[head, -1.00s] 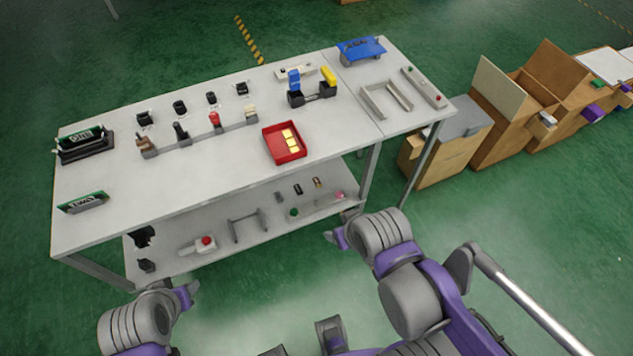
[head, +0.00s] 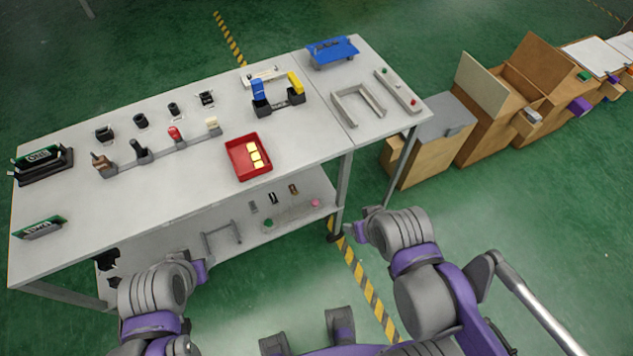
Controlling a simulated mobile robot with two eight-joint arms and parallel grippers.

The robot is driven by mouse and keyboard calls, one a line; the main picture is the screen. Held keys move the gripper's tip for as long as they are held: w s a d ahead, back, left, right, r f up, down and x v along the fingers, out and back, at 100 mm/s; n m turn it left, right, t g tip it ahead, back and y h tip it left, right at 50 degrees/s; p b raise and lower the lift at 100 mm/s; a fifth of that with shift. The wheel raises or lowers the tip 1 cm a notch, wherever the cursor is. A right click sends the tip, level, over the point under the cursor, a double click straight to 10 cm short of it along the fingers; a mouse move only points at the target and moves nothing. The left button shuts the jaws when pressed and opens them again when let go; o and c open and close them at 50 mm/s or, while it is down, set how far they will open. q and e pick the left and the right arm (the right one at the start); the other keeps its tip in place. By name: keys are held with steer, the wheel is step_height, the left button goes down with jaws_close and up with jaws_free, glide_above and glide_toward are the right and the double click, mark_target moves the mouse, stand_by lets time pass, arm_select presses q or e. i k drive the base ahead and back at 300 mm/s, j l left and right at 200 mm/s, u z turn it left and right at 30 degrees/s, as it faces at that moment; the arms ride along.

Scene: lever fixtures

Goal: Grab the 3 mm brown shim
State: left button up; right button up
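I cannot read a 3 mm mark on anything. A small brown piece (head: 293,189) lies on the lower shelf, at the right end of a short row with a black piece (head: 273,198) and a grey piece (head: 253,207). A brown-handled lever (head: 102,163) stands at the left end of a rail on the tabletop. My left gripper (head: 201,271) is in front of the lower shelf, and my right gripper (head: 360,229) is right of the table's front leg. Both are apart from the brown things. Their fingers are too unclear to tell open or shut.
The grey table (head: 310,150) holds a red tray (head: 236,176) with yellow pieces, a black fixture with blue and yellow handles (head: 276,105), and a blue platform (head: 332,51). A grey frame (head: 220,240) stands on the shelf. Cardboard boxes (head: 480,120) stand right.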

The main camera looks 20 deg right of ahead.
mark_target(291, 188)
steer(key=i+l+z, duration=0.15)
steer(key=k+u, duration=0.25)
steer(key=u, duration=0.25)
steer(key=k+j+u, duration=0.2)
steer(key=u, duration=0.25)
